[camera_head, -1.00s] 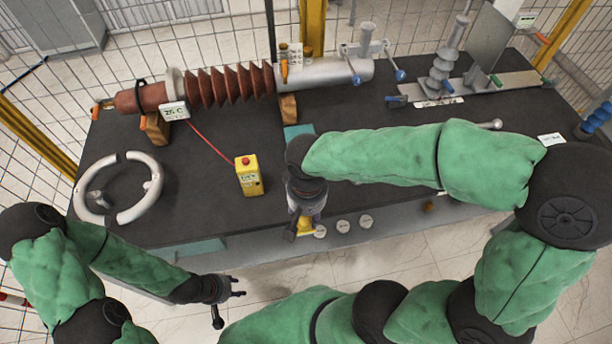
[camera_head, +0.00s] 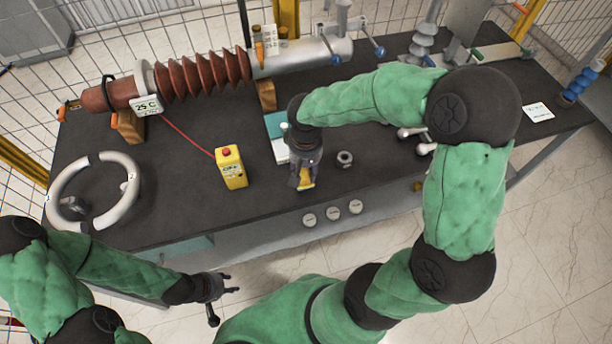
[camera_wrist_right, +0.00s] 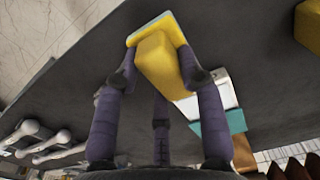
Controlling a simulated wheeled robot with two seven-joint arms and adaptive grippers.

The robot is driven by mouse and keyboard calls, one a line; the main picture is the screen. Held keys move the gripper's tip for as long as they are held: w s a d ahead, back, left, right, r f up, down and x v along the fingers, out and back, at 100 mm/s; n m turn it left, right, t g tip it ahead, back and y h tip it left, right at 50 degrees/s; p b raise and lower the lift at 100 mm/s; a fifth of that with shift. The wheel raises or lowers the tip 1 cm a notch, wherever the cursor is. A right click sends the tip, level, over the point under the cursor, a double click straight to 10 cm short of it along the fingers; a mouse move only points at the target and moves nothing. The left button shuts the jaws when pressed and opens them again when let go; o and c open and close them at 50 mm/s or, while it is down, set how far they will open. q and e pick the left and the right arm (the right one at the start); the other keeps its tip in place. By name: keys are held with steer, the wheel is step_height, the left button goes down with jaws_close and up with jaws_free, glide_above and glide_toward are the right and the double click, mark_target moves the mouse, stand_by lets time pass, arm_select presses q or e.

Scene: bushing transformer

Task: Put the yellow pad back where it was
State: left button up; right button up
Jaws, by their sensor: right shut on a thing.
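My right gripper (camera_head: 302,182) is shut on the yellow pad (camera_wrist_right: 158,58), a block with a thin flange along one side. In the right wrist view the fingers (camera_wrist_right: 158,75) grip it from both sides. In the head view the yellow pad (camera_head: 306,184) shows only in small part below the gripper, over the front part of the table (camera_head: 270,195). I cannot tell whether it touches the table. My left gripper (camera_head: 228,287) is empty in front of the table, with its fingers apart.
A yellow box with a red button (camera_head: 232,168) stands left of my right gripper. A teal and white item (camera_head: 277,135) lies behind it. A metal nut (camera_head: 345,159) lies to the right.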

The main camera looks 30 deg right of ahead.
mark_target(306, 176)
steer(key=shift+w+d+f, duration=0.2)
steer(key=shift+f, duration=0.2)
steer(key=shift+w+d+f+b, duration=0.15)
steer(key=shift+f+b, duration=0.45)
steer(key=shift+f, duration=1.05)
steer(key=shift+f, duration=0.1)
steer(key=shift+f, duration=0.15)
steer(key=o, duration=1)
